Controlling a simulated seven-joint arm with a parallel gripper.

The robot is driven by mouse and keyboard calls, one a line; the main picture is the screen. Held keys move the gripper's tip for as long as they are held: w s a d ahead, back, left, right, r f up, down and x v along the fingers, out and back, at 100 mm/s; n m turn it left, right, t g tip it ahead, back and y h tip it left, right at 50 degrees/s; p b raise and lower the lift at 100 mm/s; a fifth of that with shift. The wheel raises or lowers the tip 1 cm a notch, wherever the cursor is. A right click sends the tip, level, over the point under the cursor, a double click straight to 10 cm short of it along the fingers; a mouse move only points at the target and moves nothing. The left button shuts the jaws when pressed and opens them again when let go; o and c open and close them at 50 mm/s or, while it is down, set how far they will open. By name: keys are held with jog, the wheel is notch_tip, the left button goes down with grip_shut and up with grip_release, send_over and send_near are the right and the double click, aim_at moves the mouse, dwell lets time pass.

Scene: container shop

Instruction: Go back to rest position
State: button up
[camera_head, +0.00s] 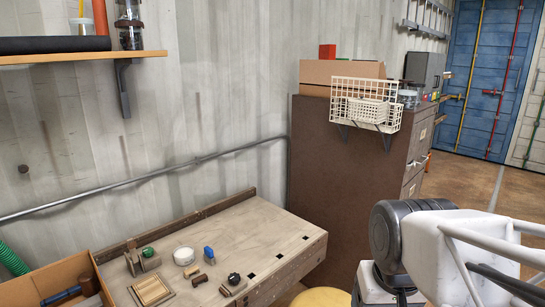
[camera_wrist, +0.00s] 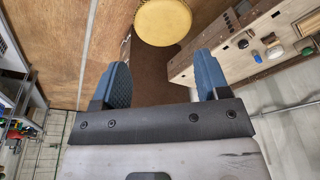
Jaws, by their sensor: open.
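My gripper (camera_wrist: 158,82) shows in the wrist view with its two blue-padded fingers spread apart. Nothing is between the fingers. In the head view, a white and black part of my arm is at the lower right, and my gripper is not visible there. A wooden workbench (camera_head: 255,225) stands at the lower middle of the head view, apart from my arm.
On the bench are a white round container (camera_head: 184,256), a blue item (camera_head: 209,254) and several small wooden pieces. A brown cabinet (camera_head: 335,160) stands behind, with a white wire basket (camera_head: 352,88) on its side. A shelf (camera_head: 75,58) is at upper left. Open floor (camera_head: 465,190) lies at right.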

jog(key=shift+s+d+f, duration=0.2)
jog(key=shift+s+f, duration=0.1)
jog(key=shift+s, duration=0.3)
jog(key=shift+s+d+f, duration=0.15)
jog(key=shift+s+f, duration=0.15)
jog(key=shift+s, duration=0.25)
